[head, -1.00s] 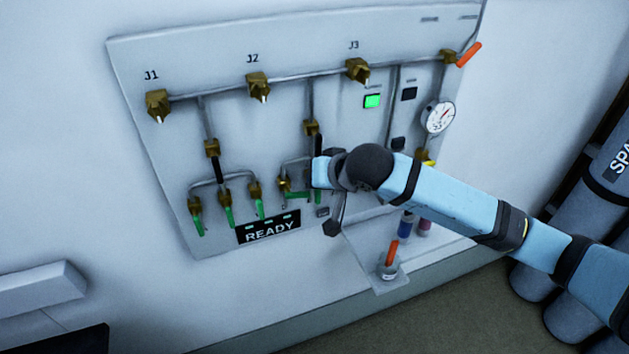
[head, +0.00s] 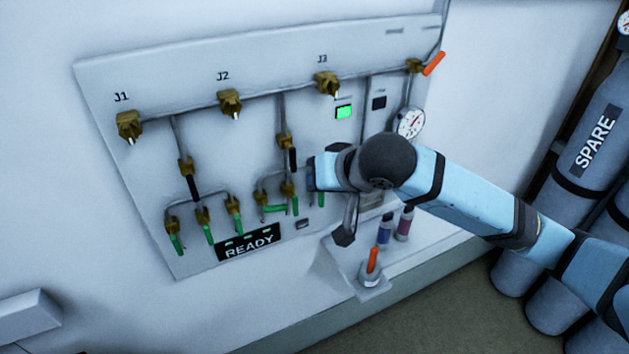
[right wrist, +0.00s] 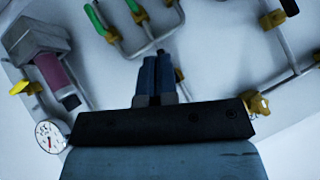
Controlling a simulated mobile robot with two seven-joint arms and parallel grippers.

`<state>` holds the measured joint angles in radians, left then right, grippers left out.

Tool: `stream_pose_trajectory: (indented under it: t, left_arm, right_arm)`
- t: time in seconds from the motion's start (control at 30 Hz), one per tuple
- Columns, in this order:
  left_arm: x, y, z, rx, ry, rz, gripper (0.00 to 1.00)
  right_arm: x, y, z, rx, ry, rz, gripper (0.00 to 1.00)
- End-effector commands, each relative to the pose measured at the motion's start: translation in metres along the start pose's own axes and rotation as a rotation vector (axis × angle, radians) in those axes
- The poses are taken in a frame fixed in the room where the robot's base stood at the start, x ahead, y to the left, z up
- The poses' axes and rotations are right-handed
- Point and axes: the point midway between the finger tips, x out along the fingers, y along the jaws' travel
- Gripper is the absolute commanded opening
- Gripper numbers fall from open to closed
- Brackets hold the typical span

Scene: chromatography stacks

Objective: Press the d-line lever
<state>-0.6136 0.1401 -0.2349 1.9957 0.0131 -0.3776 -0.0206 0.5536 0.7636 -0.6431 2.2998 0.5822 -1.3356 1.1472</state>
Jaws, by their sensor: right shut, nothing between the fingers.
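The wall panel (head: 150,75) carries green lever handles in two groups. In the left group, several green levers (head: 208,233) hang down. In the right group, one green lever (head: 275,209) lies sideways and another (head: 295,206) hangs down. A further green lever (head: 321,199) is partly hidden by my right gripper (head: 312,178). I cannot read which lever is the d-line one. The right gripper is shut and empty, in front of the panel just right of that group. In the right wrist view its closed fingers (right wrist: 159,72) point towards the panel, with green levers (right wrist: 96,19) beyond; contact cannot be told.
A READY display (head: 248,243) sits below the levers. A small shelf (head: 335,265) juts out below my right wrist, holding bottles (head: 404,224) and an orange-handled item (head: 372,262). A round gauge (head: 410,123) is at upper right. Grey cylinders (head: 590,145) stand at right.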

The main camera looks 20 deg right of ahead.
Motion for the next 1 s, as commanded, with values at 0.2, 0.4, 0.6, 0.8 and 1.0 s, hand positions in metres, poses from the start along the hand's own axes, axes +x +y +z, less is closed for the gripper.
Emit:
stream_pose_trajectory:
  t: [0.2, 0.4, 0.6, 0.8, 1.0]
  left_arm:
    - [0.0, 0.0, 0.001, 0.0, -0.001, 0.0, 0.0]
    - [0.0, 0.0, 0.002, -0.001, -0.003, 0.0, 0.0]
    - [0.0, 0.0, 0.002, -0.001, -0.004, 0.0, 0.0]
    - [0.0, 0.0, 0.002, -0.001, -0.004, 0.0, 0.0]
    - [0.0, 0.0, 0.002, -0.001, -0.004, 0.0, 0.0]
  right_arm:
    - [0.028, 0.0, 0.028, -0.031, -0.004, -0.065, 0.0]
    - [0.079, 0.014, 0.097, -0.104, 0.046, -0.156, 0.0]
    - [0.112, 0.049, 0.189, -0.195, 0.121, -0.14, 0.0]
    - [0.116, 0.09, 0.292, -0.317, 0.155, -0.04, 0.0]
    - [0.103, 0.115, 0.359, -0.417, 0.151, 0.04, 0.0]
